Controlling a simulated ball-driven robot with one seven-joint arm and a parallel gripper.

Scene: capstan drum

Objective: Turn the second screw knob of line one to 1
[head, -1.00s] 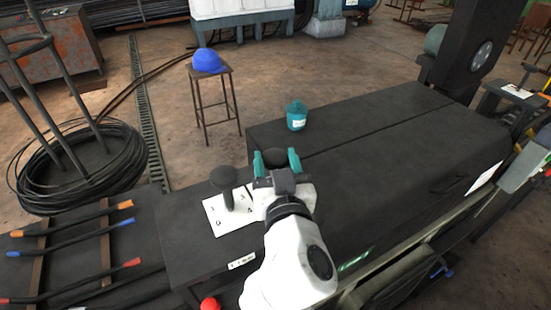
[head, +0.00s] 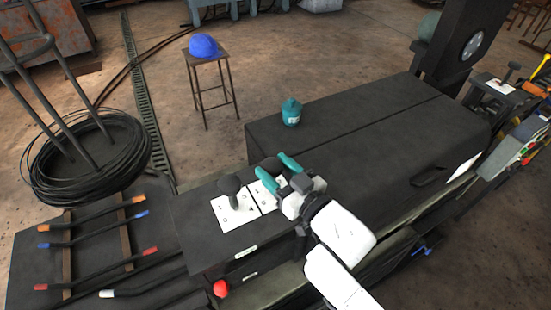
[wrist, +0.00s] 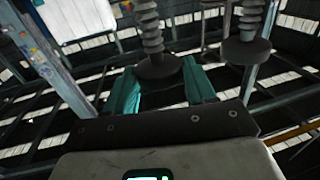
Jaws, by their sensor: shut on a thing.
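Two dark, round-topped screw knobs stand on white marked plates on the black cabinet (head: 340,150). The left knob (head: 229,186) stands free on its plate (head: 235,212). The second knob (head: 271,165) is between the teal fingers of my gripper (head: 278,171), which is shut on it. In the wrist view the held knob (wrist: 158,68) has a ribbed stem and a wide disc between the fingers (wrist: 162,92). The other knob (wrist: 246,50) is apart on the right. The second plate is partly hidden by my gripper, and its marks are too small to read.
A teal container (head: 291,113) stands on the cabinet behind my gripper. A red knob (head: 220,288) sticks out at the front. Colour-tipped bars (head: 95,243) lie at left. A stool with a blue helmet (head: 204,46) stands behind; the cabinet top at right is clear.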

